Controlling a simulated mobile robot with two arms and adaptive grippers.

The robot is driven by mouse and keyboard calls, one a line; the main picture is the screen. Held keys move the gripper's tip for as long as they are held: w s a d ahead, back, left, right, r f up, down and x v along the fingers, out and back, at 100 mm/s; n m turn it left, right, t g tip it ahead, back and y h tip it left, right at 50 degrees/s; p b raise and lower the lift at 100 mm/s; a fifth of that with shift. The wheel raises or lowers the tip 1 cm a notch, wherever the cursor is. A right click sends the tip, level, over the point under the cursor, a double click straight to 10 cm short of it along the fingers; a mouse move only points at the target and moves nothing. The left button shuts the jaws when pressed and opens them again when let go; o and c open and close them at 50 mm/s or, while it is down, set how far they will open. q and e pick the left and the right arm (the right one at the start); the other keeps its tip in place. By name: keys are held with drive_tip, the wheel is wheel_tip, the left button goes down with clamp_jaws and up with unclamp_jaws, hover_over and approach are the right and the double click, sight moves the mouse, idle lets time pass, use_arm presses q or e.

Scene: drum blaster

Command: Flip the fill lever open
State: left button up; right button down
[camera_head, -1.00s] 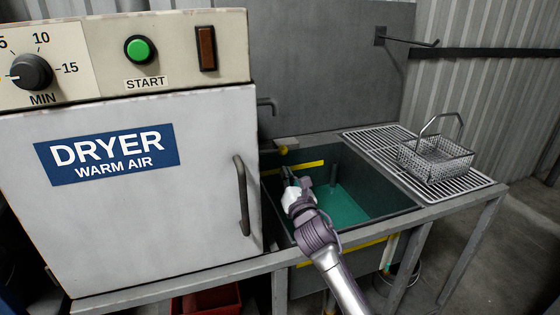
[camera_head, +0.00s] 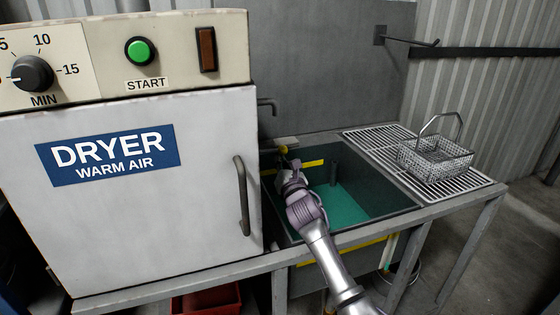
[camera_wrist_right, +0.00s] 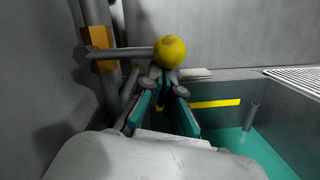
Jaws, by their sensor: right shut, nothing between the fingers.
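The fill lever is a grey rod with a yellow ball knob (camera_wrist_right: 170,51). In the right wrist view it runs level from an orange valve body (camera_wrist_right: 98,49) on a vertical pipe. In the head view the knob (camera_head: 284,149) is small, at the sink's back left corner beside the dryer. My right gripper (camera_head: 289,163) reaches over the sink just below the knob. In the right wrist view its fingertips (camera_wrist_right: 166,85) are shut and empty, right under the knob; I cannot tell whether they touch it. My left gripper is out of view.
The sink (camera_head: 385,211) has green at its bottom and a standpipe (camera_wrist_right: 251,116). The dryer (camera_head: 150,225) with its handle stands close on the left. A wire basket (camera_head: 435,160) sits on the drain rack (camera_head: 376,139) at right. A spout (camera_head: 267,102) hangs above the sink.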

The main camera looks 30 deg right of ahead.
sight(280, 149)
drive_tip(key=shift+d+r+n, duration=0.1)
drive_tip(key=shift+r+n, duration=0.15)
drive_tip(key=shift+n, duration=0.05)
drive_tip(key=shift+d+r+n+p, duration=0.15)
drive_tip(key=shift+r+n+p, duration=0.6)
drive_tip(key=shift+n+p, duration=0.3)
drive_tip(key=r+n+p, duration=0.1)
drive_tip(key=n+p, duration=0.1)
drive_tip(key=r+n+y+p, duration=0.1)
drive_tip(key=r+n+p, duration=0.1)
drive_tip(key=n, duration=0.1)
drive_tip(key=r+n+y+p, duration=0.1)
drive_tip(key=n+p, duration=0.1)
drive_tip(key=shift+a+r+t+p, duration=0.25)
drive_tip(key=shift+r+t+p, duration=0.05)
drive_tip(key=shift+r, duration=0.1)
drive_tip(key=shift+w+a+r+n+g+y+p, duration=0.2)
drive_tip(key=shift+a+r+n+p, duration=0.4)
drive_tip(key=shift+n+p, duration=1.15)
drive_tip(key=shift+w+a+r+n+g+y+p, duration=0.2)
drive_tip(key=shift+a+r+n+p, duration=0.4)
drive_tip(key=shift+n+p, duration=1.1)
drive_tip(key=shift+w+a+r+n+y+p, duration=0.1)
drive_tip(key=shift+a+r+n+y+p, duration=0.25)
drive_tip(key=shift+a+n+p, duration=1.25)
drive_tip(key=shift+d+f+m+p, duration=0.1)
drive_tip(key=shift+d+m+p, duration=0.4)
drive_tip(key=shift+d, duration=0.35)
